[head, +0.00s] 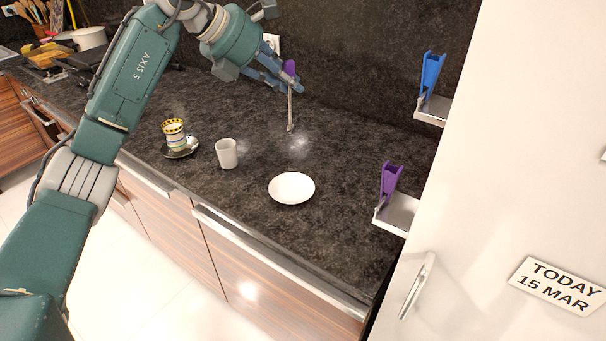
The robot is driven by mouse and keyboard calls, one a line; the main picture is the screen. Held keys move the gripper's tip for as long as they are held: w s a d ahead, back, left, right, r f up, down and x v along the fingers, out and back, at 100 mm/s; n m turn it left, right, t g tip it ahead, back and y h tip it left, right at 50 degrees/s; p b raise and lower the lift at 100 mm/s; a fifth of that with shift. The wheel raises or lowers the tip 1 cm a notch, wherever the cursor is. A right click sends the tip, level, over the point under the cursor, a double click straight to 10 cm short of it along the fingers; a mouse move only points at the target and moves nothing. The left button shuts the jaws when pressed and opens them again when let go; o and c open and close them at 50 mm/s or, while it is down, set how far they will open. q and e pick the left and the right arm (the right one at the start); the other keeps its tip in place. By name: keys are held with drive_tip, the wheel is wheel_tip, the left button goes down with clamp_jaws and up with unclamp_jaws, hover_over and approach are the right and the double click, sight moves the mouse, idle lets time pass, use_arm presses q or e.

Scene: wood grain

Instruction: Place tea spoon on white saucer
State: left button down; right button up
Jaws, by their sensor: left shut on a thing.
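The tea spoon (290,109) has a purple top and a thin metal stem. It hangs about upright from my left gripper (287,84), which is shut on it near the top. The spoon's lower end is over the dark counter, behind and above the white saucer in the picture. The white saucer (292,188) lies empty on the counter, apart from the spoon. My right gripper is not in view.
A white cup (227,154) stands left of the saucer. A patterned cup (174,134) sits on a dark saucer (181,149) farther left. The counter around the white saucer is clear.

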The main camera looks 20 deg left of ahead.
use_arm(q)
wheel_tip(320, 180, down, 18)
drive_tip(key=p, duration=0.2)
drive_tip(key=shift+a+p, duration=0.15)
drive_tip(key=shift+p, duration=0.2)
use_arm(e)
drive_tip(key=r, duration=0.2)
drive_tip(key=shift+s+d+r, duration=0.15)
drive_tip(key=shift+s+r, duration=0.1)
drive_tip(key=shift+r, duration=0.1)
use_arm(q)
drive_tip(key=shift+f, duration=0.15)
drive_tip(key=c, duration=1.7)
unclamp_jaws()
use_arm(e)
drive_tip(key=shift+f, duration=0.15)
